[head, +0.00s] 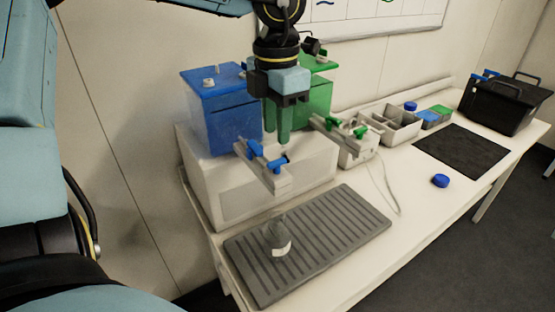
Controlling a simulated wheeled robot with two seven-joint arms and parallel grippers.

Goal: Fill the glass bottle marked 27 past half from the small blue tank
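The small blue tank (223,112) stands on a white raised block, with a blue tap (267,158) on a pale fitting at its front. A clear glass bottle (277,233) stands upright on a grey ribbed tray (345,222), below and in front of the tap. Its white label is too small to read, and I see no liquid level in it. My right gripper is not in view.
A green tank (318,95) with a green tap (343,128) stands beside the blue one. Farther right are a grey compartment box (398,125), a dark mat (460,150), a blue cap (440,181) and a black case (507,103). The tabletop right of the tray is mostly clear.

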